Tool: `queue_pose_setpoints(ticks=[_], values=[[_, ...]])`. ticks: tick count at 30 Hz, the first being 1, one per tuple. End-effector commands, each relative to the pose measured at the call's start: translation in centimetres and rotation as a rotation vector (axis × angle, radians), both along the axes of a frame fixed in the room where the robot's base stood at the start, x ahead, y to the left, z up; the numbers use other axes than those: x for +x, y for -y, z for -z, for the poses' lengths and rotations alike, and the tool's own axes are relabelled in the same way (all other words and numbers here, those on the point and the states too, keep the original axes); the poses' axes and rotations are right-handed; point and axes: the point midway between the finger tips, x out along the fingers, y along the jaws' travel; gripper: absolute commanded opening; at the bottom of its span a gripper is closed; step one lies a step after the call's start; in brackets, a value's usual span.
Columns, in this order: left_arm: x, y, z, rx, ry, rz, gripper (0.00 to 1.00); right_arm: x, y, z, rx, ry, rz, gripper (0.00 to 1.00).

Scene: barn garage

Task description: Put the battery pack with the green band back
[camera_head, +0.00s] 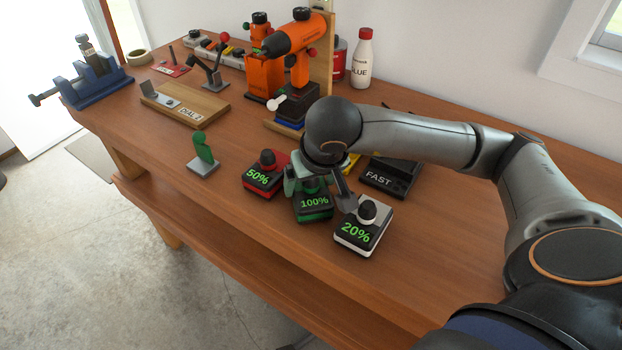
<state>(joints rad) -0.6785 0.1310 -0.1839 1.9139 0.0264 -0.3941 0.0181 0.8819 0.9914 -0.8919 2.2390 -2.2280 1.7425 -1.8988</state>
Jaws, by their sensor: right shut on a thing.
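The battery pack with the green band (313,206) is black, reads 100% and shows in the head view between two other packs. My right gripper (316,185) comes down over it from above and is shut on its top, which the gripper hides. The pack is upright, and I cannot tell whether its base touches the bench. The pack with the red band (264,176) reads 50% and stands to its left. The pack with the white band (362,226) reads 20% and stands to its right. My left gripper is not in view.
A black unit marked FAST (388,178) sits behind the white-banded pack, partly behind my arm. A green upright piece on a grey base (203,152) stands left. An orange drill (292,45), glue bottle (362,60) and blue vise (95,80) stand further back. The wooden bench (240,225) is clear in front.

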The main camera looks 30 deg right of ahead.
Motion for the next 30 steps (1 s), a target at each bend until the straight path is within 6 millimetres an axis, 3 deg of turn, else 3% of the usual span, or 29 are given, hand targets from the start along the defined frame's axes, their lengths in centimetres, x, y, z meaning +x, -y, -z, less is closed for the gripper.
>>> queue_pose_setpoints(ticks=[11, 12, 14, 25, 30], values=[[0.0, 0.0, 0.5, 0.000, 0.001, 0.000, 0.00, 0.1, 0.0, 0.4, 0.001, 0.003, 0.000, 0.00], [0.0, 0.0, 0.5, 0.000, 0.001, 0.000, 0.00, 0.0, 0.0, 0.4, 0.000, 0.000, 0.001, 0.93], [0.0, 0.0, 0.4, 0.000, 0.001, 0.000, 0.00, 0.0, 0.0, 0.3, 0.000, 0.000, 0.001, 1.00], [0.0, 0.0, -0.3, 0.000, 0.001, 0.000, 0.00, 0.0, 0.0, -0.3, 0.000, 0.000, 0.001, 1.00], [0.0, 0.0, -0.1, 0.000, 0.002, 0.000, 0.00, -1.2, -0.4, -3.1, 0.001, 0.007, -0.002, 1.00]])
